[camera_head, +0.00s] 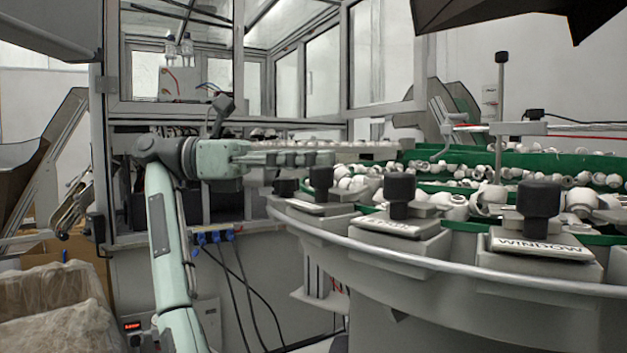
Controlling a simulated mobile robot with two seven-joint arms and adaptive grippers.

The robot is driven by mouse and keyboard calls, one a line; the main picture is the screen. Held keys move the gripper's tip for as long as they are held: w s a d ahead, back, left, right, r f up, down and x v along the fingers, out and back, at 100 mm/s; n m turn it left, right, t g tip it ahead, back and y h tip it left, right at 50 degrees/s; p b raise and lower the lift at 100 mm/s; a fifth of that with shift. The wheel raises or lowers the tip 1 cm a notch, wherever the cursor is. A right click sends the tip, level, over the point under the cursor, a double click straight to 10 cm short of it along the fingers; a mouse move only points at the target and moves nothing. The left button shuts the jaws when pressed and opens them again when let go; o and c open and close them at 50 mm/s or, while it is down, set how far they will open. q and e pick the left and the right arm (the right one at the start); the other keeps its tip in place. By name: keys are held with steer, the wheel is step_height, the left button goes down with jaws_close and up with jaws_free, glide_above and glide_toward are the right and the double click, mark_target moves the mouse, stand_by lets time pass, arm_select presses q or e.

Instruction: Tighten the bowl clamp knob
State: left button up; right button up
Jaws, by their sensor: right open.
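Several black clamp knobs stand on grey blocks along the near rim of the large round bowl (350,240). The nearest knob (538,205) is at the right and another knob (399,193) is at the middle right. A farther knob (321,178) and a small one (285,186) are at the bowl's left end. Which knob is the task's one cannot be told. No contact shows.
White caps and green dividers (445,155) fill the bowl area. A grey post (501,110) rises at the right. A framed glass cabinet (230,60) stands behind. A plastic-lined box (60,300) is at the lower left. A dark shape (510,12) hangs at the top right.

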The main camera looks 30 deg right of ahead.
step_height(320, 180, up, 7)
steer(key=shift+f, duration=0.15)
stand_by(0.6)
